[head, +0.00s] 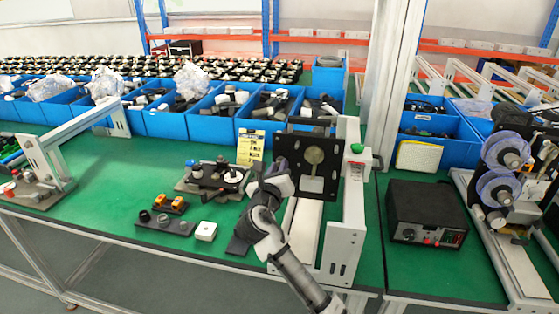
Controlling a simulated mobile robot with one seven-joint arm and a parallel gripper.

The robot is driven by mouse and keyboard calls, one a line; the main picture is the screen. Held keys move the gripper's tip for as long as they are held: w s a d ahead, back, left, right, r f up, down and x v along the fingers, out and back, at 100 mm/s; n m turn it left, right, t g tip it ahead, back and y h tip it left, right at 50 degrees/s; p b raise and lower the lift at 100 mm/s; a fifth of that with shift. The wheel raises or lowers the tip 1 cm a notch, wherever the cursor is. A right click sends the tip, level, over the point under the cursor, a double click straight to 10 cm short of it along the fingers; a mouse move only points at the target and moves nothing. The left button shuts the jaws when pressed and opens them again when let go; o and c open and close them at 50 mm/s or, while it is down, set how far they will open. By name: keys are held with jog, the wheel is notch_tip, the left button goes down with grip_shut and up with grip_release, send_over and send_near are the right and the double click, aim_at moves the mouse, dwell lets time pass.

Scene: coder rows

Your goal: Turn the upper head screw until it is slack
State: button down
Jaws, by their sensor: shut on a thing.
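My gripper (281,165) is at the left edge of the square black head plate (328,152), which stands upright on a white frame (349,200). The fingers are small in the head view and partly covered by my wrist. They are closed at the plate's left side, where the upper head screw is. The screw itself is hidden behind the gripper, so its tightness cannot be seen. A round brass-coloured disc (315,155) sits in the middle of the plate.
A yellow card (251,147) and a black fixture (215,177) are left of my gripper. Blue bins (213,122) line the back. A black power box (427,213) stands right. Green bench shows at front left.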

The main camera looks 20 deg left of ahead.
jog(key=c, duration=1.4)
grip_release()
jog(key=shift+c, duration=0.2)
jog(key=m+b, duration=0.2)
jog(key=m, duration=0.8)
jog(key=shift+c, duration=0.4)
